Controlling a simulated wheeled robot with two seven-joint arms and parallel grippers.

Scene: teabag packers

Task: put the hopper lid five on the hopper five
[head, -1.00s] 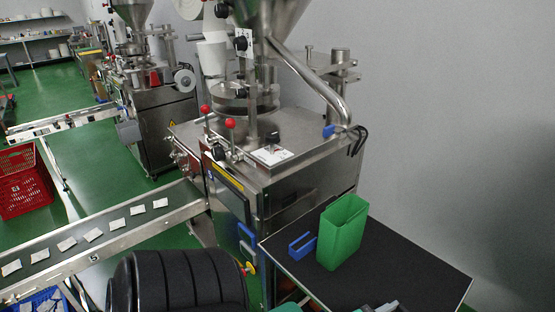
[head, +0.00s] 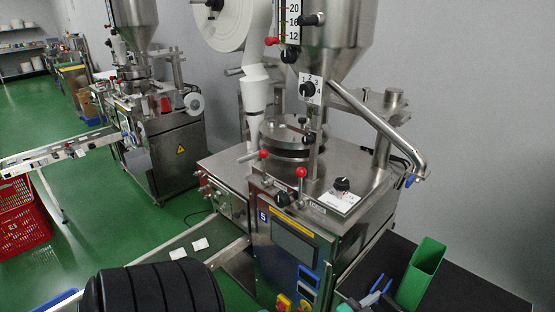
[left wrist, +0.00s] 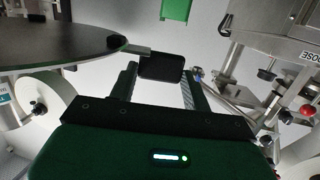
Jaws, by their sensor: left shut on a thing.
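In the left wrist view, my left gripper (left wrist: 160,74) is shut on the black handle of a large, dark round lid (left wrist: 55,46). The lid's disc extends to the left and runs out of the picture. The lid and left gripper are outside the head view. In the head view, the steel hopper five (head: 345,38) stands above the machine marked 5; its top rim is cut off by the upper edge. Grey and dark parts at the bottom edge look like my right gripper (head: 378,301), mostly cut off; its jaws are unclear.
A green open container (head: 421,273) and a blue piece stand on the black table (head: 465,285) at the lower right. A slanted steel tube (head: 385,130) and a paper roll (head: 223,22) flank the hopper. A conveyor (head: 190,245) runs to the machine's left.

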